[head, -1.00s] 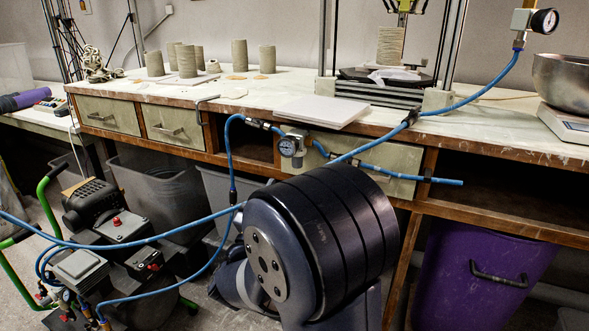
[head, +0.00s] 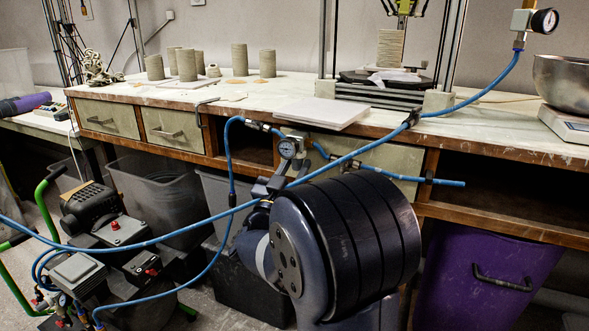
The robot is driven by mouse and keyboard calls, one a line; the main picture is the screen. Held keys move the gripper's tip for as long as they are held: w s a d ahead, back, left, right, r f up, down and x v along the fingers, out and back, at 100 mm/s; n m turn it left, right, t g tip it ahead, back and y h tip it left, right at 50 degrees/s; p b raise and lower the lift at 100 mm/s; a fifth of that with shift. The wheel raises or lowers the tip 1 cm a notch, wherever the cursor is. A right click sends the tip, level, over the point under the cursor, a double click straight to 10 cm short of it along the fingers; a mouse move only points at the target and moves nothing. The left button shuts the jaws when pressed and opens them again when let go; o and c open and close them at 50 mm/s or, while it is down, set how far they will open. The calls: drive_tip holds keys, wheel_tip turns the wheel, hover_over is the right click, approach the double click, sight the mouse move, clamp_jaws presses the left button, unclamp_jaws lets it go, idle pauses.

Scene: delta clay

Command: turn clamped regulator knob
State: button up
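My gripper (head: 292,170) is small in the head view, just below the gauge, reaching up from behind my large dark arm joint. Two grey finger parts show a little apart there. I cannot tell whether they touch the knob or are closed on it.
A blue hose (head: 345,158) crosses in front of the bench, close to my gripper and arm. Flat boards (head: 322,112) lie on the bench top (head: 240,98) above the regulator. A compressor (head: 110,230) stands lower left, a purple bin (head: 485,270) lower right.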

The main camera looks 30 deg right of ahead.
drive_tip(key=c, duration=0.6)
drive_tip(key=shift+c, duration=0.2)
drive_tip(key=shift+f+n+t, duration=0.1)
drive_tip(key=shift+n+t, duration=0.2)
drive_tip(key=shift+s+d+n+t+y+b, duration=0.15)
drive_tip(key=shift+n+t+y+b, duration=0.4)
drive_tip(key=shift+t+y, duration=0.35)
drive_tip(key=shift+s+d+n+t+y+b, duration=0.1)
drive_tip(key=shift+n+t+y+b, duration=0.4)
drive_tip(key=shift+t+y, duration=0.35)
drive_tip(key=shift+d+n+t+y, duration=0.1)
drive_tip(key=shift+n+t+y, duration=0.6)
drive_tip(key=shift+y, duration=0.55)
drive_tip(key=shift+n+t+y, duration=0.55)
drive_tip(key=shift+n+y, duration=0.1)
drive_tip(key=shift+y, duration=0.55)
drive_tip(key=shift+n+y, duration=0.3)
drive_tip(key=shift+y, duration=0.1)
drive_tip(key=o, duration=1)
